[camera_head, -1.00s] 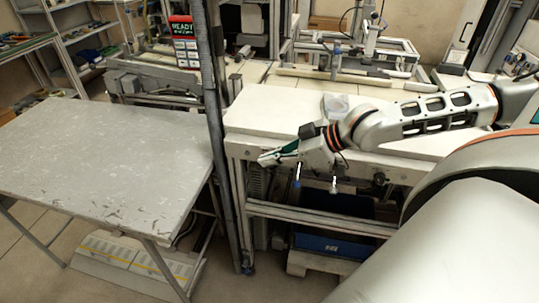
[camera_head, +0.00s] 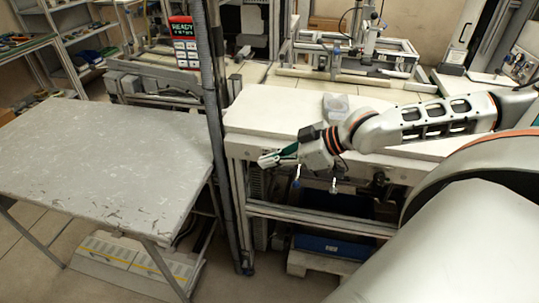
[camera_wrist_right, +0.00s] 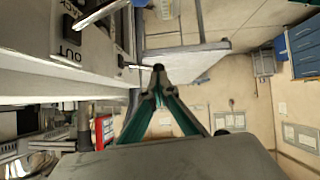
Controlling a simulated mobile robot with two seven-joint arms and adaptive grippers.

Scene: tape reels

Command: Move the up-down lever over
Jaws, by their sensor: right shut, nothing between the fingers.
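Two small levers stick out of the front of the white-topped bench (camera_head: 250,110) in the head view. One, the left lever (camera_head: 297,172), is just right of and below my right gripper's fingers; the other, the right lever (camera_head: 333,186), is pale. I cannot tell which is the up-down one. My right gripper (camera_head: 268,160) is shut and empty, pointing left in front of the bench edge. In the wrist view, a thin metal lever (camera_wrist_right: 138,66) ends close to the fingertips (camera_wrist_right: 158,70); contact is unclear. A bigger silver lever (camera_wrist_right: 98,14) stands by an "OUT" label. My left gripper is not in view.
A dark upright post (camera_head: 216,130) stands left of the right gripper. A grey table (camera_head: 100,160) lies beyond it with a bare top. A blue bin (camera_head: 325,246) is below.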

